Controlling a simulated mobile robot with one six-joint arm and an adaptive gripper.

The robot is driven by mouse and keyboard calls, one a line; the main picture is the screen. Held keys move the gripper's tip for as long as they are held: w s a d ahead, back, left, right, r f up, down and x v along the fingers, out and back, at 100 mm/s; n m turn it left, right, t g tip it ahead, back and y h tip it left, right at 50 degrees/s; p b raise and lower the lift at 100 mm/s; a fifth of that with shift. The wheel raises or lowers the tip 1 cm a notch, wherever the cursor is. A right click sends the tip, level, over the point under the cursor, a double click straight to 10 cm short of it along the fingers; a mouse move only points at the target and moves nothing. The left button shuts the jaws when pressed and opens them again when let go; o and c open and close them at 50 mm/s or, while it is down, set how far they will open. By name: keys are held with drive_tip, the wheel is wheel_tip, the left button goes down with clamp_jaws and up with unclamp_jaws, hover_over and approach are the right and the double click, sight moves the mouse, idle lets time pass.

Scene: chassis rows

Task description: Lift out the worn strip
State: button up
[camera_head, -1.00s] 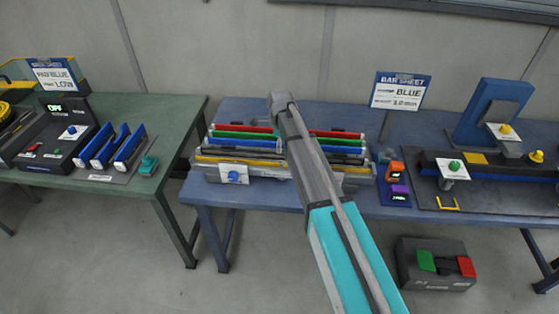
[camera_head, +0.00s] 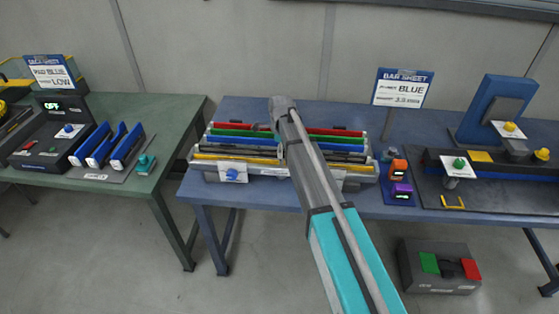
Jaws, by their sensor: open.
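A rack (camera_head: 212,171) on the blue table holds several long strips, lying left to right. From back to front I see a red strip (camera_head: 335,132), a green strip (camera_head: 335,139), a blue strip (camera_head: 232,141), dark and pale ones, and a yellow strip (camera_head: 225,158). No wear shows at this size, so I cannot tell which strip is worn. My arm crosses in front of the rack and hides the middle of the strips. Its grey far end is above the rack's back edge. My gripper's fingers are hidden behind the arm.
A "BAR SHEET" sign (camera_head: 403,88) reading BLUE stands behind the rack. Orange and purple devices (camera_head: 399,180) sit right of it, then a long fixture (camera_head: 480,162) with a blue stand (camera_head: 492,110). A green table (camera_head: 175,117) with blue pads is left. A red-green button box (camera_head: 440,266) is on the floor.

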drive_tip(key=shift+f+b, duration=0.35)
drive_tip(key=shift+f, duration=0.2)
clamp_jaws()
idle(0.4)
